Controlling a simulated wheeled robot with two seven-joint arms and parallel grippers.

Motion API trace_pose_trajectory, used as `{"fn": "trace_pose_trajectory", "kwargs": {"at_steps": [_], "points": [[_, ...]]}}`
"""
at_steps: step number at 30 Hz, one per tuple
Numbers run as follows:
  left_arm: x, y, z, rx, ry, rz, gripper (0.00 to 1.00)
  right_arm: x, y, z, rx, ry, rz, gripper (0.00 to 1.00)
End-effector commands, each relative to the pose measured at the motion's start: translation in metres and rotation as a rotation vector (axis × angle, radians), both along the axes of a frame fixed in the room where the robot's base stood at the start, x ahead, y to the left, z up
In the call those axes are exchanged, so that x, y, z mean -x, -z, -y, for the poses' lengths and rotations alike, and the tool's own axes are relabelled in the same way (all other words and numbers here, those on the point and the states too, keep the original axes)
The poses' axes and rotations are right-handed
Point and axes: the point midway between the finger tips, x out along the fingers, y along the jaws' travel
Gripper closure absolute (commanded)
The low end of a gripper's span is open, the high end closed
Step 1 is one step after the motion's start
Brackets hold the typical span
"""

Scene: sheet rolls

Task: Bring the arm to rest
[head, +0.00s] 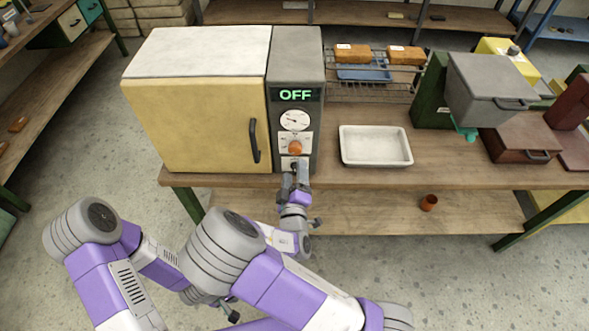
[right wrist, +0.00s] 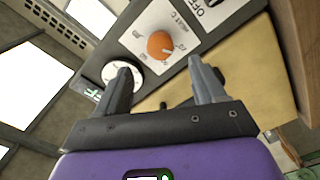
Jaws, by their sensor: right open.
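My right gripper (head: 294,177) is in front of the lower control panel of the yellow oven (head: 212,125). In the right wrist view its two fingers (right wrist: 160,72) are apart, with nothing between them. Beyond them are the panel's orange knob (right wrist: 160,45) and a round dial (right wrist: 122,76). The knob also shows in the head view (head: 295,147), just above the gripper. The lit display (head: 296,95) reads OFF. My left arm is folded low at the left of the head view, and its gripper does not show.
The oven stands on a wooden bench (head: 370,178). A brown cup (head: 429,202) is on the lower shelf. The floor in front is clear.

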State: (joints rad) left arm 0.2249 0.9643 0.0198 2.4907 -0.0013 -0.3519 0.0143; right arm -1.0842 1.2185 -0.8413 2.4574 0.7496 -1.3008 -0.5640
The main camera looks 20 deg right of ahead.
Motion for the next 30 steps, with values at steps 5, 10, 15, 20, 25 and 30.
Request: {"fn": "trace_pose_trajectory", "kwargs": {"at_steps": [5, 10, 15, 20, 25, 30], "points": [[0.000, 0.000, 0.000, 0.000, 0.000, 0.000, 0.57, 0.000, 0.000, 0.000, 0.000, 0.000, 0.000, 0.31], [0.000, 0.000, 0.000, 0.000, 0.000, 0.000, 0.57, 0.000, 0.000, 0.000, 0.000, 0.000, 0.000, 0.31], [0.000, 0.000, 0.000, 0.000, 0.000, 0.000, 0.57, 0.001, 0.014, 0.007, -0.028, 0.016, -0.043, 0.31], [0.000, 0.000, 0.000, 0.000, 0.000, 0.000, 0.57, 0.018, 0.084, 0.031, -0.191, 0.090, -0.264, 0.31], [0.000, 0.000, 0.000, 0.000, 0.000, 0.000, 0.57, 0.067, 0.178, 0.042, -0.486, 0.217, -0.588, 0.31], [0.000, 0.000, 0.000, 0.000, 0.000, 0.000, 0.57, 0.124, 0.236, 0.027, -0.793, 0.341, -0.860, 0.31]]}}
